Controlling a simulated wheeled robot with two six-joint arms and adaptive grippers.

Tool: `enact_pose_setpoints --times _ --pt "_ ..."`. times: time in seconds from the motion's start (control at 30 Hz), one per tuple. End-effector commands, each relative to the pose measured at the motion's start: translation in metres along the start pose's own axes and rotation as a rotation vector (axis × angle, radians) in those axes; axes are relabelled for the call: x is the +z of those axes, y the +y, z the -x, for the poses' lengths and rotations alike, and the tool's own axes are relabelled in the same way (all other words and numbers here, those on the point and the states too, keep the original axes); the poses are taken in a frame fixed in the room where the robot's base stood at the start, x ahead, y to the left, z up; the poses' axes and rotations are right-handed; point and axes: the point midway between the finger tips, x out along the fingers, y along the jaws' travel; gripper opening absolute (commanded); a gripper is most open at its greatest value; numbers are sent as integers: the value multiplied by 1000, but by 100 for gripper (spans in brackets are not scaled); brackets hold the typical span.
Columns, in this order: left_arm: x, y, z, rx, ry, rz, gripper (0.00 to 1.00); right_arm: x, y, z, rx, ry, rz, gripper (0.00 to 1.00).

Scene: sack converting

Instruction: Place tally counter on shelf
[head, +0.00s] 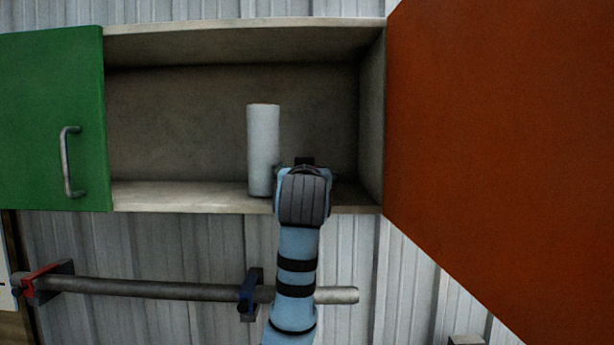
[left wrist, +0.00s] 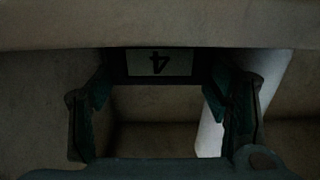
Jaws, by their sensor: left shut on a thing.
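The tally counter (left wrist: 158,65) is a dark block with a pale face that reads an upside-down 4. In the left wrist view it sits between the two fingers of my left gripper (left wrist: 160,92), which is shut on it. In the head view my left gripper (head: 303,172) is at the front of the open shelf (head: 180,194), right of centre, and my wrist hides most of the counter. I cannot tell whether the counter touches the shelf board. My right gripper is in neither view.
A white cylinder (head: 262,150) stands on the shelf just left of my gripper; it also shows in the left wrist view (left wrist: 210,130). A green door (head: 50,120) covers the left, and an orange door (head: 500,130) hangs open at right. A rail (head: 150,289) runs below.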

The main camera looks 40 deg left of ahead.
Motion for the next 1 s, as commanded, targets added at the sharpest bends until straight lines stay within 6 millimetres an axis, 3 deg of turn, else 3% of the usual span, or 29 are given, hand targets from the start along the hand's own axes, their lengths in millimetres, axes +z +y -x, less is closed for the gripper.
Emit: enact_pose_setpoints --times 0.07,0.1,0.17,0.57,0.67,1.0 --pt "3 0 0 0 1 0 35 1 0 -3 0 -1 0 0" --pt "4 0 0 0 0 0 72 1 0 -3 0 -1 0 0" --pt "3 0 0 0 0 0 79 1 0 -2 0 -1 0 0" --pt "-3 0 1 1 1 1 79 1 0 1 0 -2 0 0" --pt "0 1 18 3 6 3 79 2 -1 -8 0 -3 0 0" --pt "2 2 106 5 4 5 79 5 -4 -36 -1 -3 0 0"
